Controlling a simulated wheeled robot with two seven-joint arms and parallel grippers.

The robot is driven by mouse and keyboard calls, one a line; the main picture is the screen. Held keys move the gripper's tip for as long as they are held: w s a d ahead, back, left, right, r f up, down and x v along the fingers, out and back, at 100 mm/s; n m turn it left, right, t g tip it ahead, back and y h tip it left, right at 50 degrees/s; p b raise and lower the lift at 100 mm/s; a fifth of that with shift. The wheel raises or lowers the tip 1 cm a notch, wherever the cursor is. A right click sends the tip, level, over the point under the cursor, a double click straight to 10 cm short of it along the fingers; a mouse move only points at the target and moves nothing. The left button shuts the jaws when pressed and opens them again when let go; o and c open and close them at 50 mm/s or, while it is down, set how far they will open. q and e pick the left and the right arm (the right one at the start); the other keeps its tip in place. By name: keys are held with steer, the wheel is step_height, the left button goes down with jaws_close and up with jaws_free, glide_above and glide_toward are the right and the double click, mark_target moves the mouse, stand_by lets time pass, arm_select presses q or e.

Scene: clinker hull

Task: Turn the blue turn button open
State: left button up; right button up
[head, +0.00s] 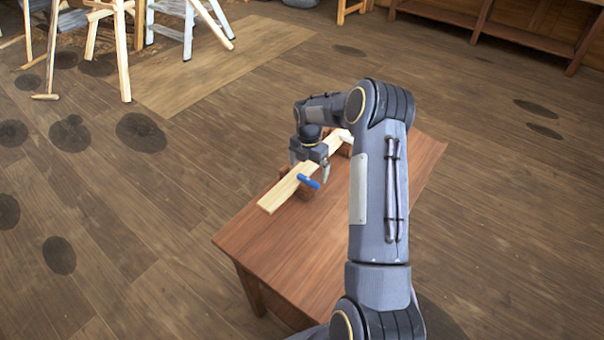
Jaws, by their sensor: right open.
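The blue turn button (308,181) is a small bar on the near side of a pale wooden board (283,191), slanting down to the right. The board lies on a brown wooden table (262,240), raised on darker blocks. My right gripper (309,166) points down over the board, just behind and above the blue button. Its fingers are apart, and one comes down close to the button's right end. I cannot tell whether it touches. My left gripper is not in view.
A white object (346,136) sits by the board's far end, partly hidden by my arm. The table's right side (415,160) is bare. Wooden trestles and a white stepladder (188,25) stand at the upper left. A low shelf (490,28) stands at the upper right.

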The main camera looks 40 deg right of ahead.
mark_target(308, 179)
steer(key=shift+f+p, duration=0.4)
steer(key=shift+f, duration=1.9)
steer(key=shift+c, duration=0.5)
